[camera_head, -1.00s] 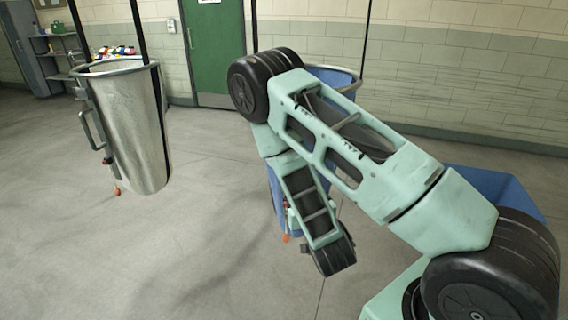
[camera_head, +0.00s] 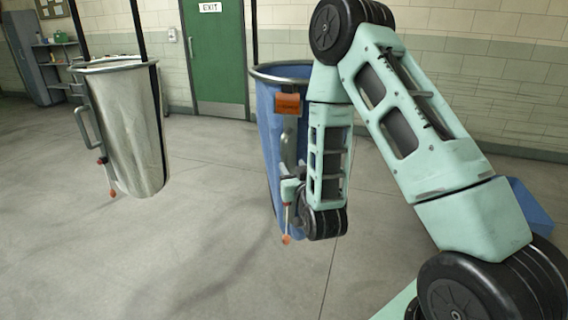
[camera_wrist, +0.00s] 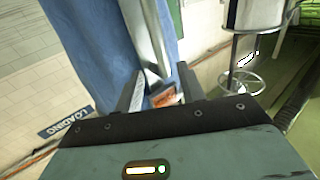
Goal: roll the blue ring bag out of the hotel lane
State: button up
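The blue bag (camera_head: 268,135) hangs from a grey ring at its top, right of the middle in the head view, partly hidden by my arm. It has an orange tag (camera_head: 288,103) near the rim and a grey side handle (camera_head: 289,148). An orange-ended pull hangs lower down. In the wrist view the blue cloth (camera_wrist: 85,45) fills the upper left. My gripper (camera_wrist: 160,74) is open, its fingers spread on either side of a grey bar and an orange piece (camera_wrist: 164,97). I cannot tell whether they touch. The head view mostly hides my gripper behind my arm.
A silver-grey bag (camera_head: 128,130) hangs at the left on its own ring. A green door (camera_head: 213,60) with an EXIT sign and shelves (camera_head: 60,65) stand behind. A LOADING sign (camera_wrist: 66,122) shows on the wall. The floor between the bags is clear.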

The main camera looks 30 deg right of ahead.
aim_at(285, 153)
jog(key=b, duration=0.3)
jog(key=shift+w+d+f, duration=0.1)
jog(key=shift+w+f, duration=0.15)
jog(key=shift+w, duration=0.1)
jog(key=shift+w+b, duration=0.1)
jog(key=shift+b, duration=1.05)
jog(key=p+x, duration=0.1)
jog(key=x, duration=0.4)
jog(key=p+x, duration=0.1)
jog(key=x, duration=0.2)
jog(key=shift+r+p, duration=0.3)
jog(key=shift+r, duration=0.05)
jog(key=shift+w+d, duration=0.1)
jog(key=shift+w, duration=0.3)
jog(key=shift+f, duration=0.1)
grip_shut()
